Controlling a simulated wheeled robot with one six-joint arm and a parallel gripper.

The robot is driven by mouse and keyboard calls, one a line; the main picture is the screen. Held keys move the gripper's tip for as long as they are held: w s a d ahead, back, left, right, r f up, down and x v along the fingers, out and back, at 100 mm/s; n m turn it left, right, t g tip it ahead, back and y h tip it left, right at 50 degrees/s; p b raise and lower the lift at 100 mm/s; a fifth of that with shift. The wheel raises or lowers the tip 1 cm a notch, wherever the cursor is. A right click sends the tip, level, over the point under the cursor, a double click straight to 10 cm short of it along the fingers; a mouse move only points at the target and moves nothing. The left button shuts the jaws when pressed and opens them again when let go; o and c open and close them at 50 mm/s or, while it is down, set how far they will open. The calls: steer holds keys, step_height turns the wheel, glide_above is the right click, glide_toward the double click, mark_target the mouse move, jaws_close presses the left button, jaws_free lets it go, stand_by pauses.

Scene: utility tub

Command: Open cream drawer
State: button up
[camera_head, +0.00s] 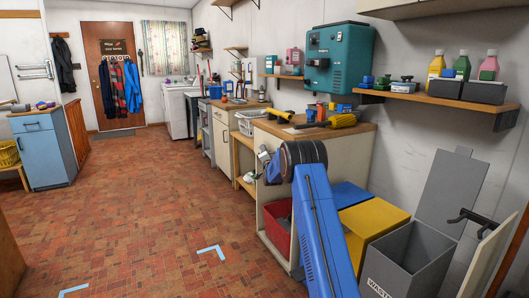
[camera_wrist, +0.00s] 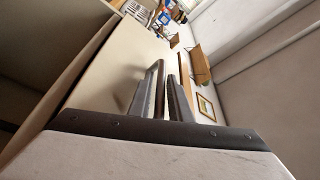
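The cream cabinet front (camera_wrist: 105,75) fills the left of the wrist view as a pale, tilted panel. My gripper (camera_wrist: 168,85) points along this front; its two dark fingers stand a narrow gap apart. A thin bar, possibly a handle, shows by the left fingertip, but I cannot tell whether a finger touches it. In the head view my gripper (camera_head: 265,165) is at the front of the near wood-topped cabinet, partly hidden by my blue arm. A cream drawer front (camera_head: 222,117) shows above a cream door on the cabinet farther back. My arm hides much of the near cabinet's front.
The near wooden worktop (camera_head: 345,130) carries yellow-handled tools. A red bin (camera_head: 278,222) sits low in the near cabinet. Blue, yellow and grey bins (camera_head: 405,255) stand to the right of my arm. The tiled floor (camera_head: 150,200) to the left is mostly clear.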

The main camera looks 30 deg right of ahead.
jaws_close()
steer(key=s+a, duration=0.1)
steer(key=a, duration=3.5)
steer(key=shift+s, duration=0.15)
jaws_free()
steer(key=v, duration=1.7)
steer(key=shift+s, duration=0.2)
steer(key=shift+d, duration=0.1)
